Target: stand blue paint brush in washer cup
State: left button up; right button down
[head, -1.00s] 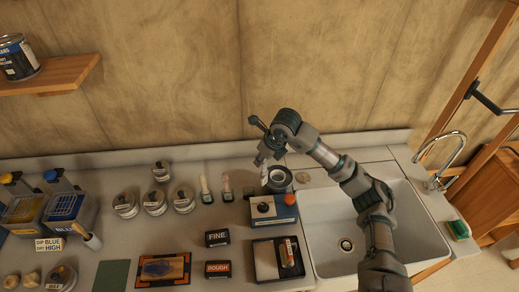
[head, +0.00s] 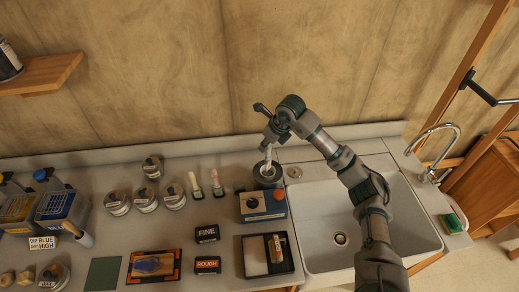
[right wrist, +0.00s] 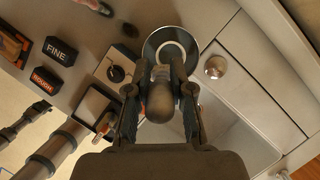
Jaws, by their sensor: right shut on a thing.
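My right gripper (head: 268,139) is shut on a brush, taken to be the blue paint brush (head: 268,157). Its pale shaft hangs nearly upright below the fingers, and no blue shows on it. In the right wrist view its rounded brownish end (right wrist: 160,98) sits between the fingers (right wrist: 160,80). The washer cup (head: 266,182) is a dark round cup with a pale inner ring (right wrist: 172,42), standing behind the blue and grey box. The brush's lower end overlaps the cup's mouth in the head view; I cannot tell how far inside it is. My left gripper is out of view.
The blue and grey box with a knob (head: 263,204) stands just in front of the cup. Two small brushes or bottles (head: 206,187) and several lidded jars (head: 145,198) stand to the left. The sink (head: 345,240) lies to the right, with a round knob (right wrist: 215,66) near the cup.

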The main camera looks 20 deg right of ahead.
jog(key=f+b, duration=0.1)
jog(key=f, duration=0.1)
jog(key=w+f+b, duration=0.1)
jog(key=f+b, duration=0.1)
jog(key=f, duration=0.1)
jog(key=w+d+f+b, duration=0.1)
jog(key=f+b, duration=0.1)
jog(key=f, duration=0.1)
jog(key=shift+w+f, duration=0.1)
jog(key=shift+f, duration=0.05)
jog(key=shift+a+f+b, duration=0.1)
jog(key=shift+f+b, duration=0.4)
jog(key=shift+f, duration=0.3)
jog(key=c, duration=0.9)
grip_release()
jog(key=shift+c, duration=0.2)
